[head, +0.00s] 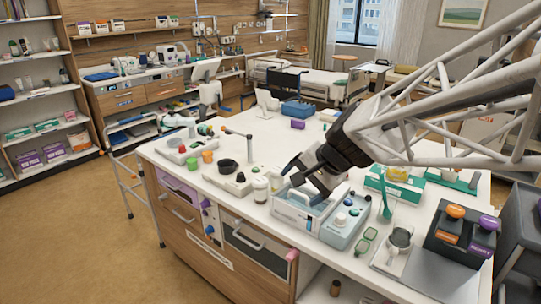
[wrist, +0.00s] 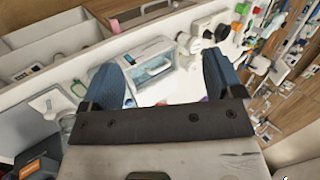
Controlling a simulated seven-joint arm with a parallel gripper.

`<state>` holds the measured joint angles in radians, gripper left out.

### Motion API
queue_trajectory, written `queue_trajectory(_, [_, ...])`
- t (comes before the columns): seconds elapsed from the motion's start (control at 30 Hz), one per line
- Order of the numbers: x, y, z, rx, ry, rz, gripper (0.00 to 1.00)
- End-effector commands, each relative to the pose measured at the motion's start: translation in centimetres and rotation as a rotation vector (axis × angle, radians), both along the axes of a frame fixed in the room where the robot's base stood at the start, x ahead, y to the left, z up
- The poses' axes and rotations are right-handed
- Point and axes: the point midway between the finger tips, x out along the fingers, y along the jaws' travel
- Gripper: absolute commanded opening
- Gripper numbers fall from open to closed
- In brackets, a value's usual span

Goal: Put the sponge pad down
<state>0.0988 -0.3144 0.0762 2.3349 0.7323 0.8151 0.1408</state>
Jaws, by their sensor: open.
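My gripper (head: 308,182) is low over the white counter (head: 230,124), at a pale blue-and-white open-topped bin (head: 296,222). In the wrist view its two blue fingers (wrist: 160,82) stand wide apart, with no object clearly held between them. A pale tray-like container with a blue inside (wrist: 155,62) shows beyond the gap. I cannot pick out the sponge pad with certainty in either view. The gripper hides part of the bin's inside.
A light blue box with round knobs (head: 346,220) stands right of the bin. A lidded jar (head: 261,189) and a black bowl (head: 228,167) stand to the left. The counter's back left is fairly clear.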

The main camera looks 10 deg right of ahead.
Motion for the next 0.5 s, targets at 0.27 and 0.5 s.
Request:
queue_trajectory(0.27, [-8.3, -0.5, -1.0, -0.250, -0.009, 0.235, 0.86])
queue_trajectory(0.5, [-14.6, -2.1, -2.1, -0.471, -0.009, 0.420, 0.86])
